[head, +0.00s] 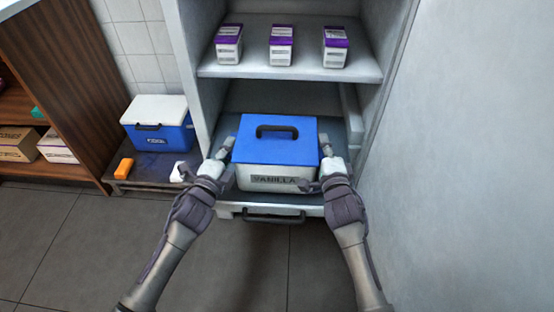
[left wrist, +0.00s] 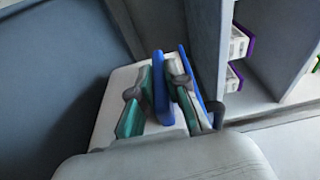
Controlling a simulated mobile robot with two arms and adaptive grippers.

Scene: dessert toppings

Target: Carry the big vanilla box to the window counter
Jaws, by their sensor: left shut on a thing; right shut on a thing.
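The big vanilla box (head: 275,150) has a blue lid with a dark top handle and a white body marked VANILLA. It sits upright in the lower compartment of the open grey cabinet; I cannot tell whether it touches the shelf under it. My left gripper (head: 226,150) is shut on its left side, and my right gripper (head: 322,170) is shut on its right side. In the left wrist view, the green-padded fingers of my left gripper (left wrist: 158,92) close around a blue part of the box. The window counter is not identifiable in either view.
Three purple-topped cartons (head: 281,46) stand on the shelf (head: 290,72) above the box. A blue cooler with a white lid (head: 158,124) and an orange item (head: 124,168) are on a low dark platform at left. Wooden shelving (head: 72,75) stands far left; tiled floor (head: 60,250) is clear in front.

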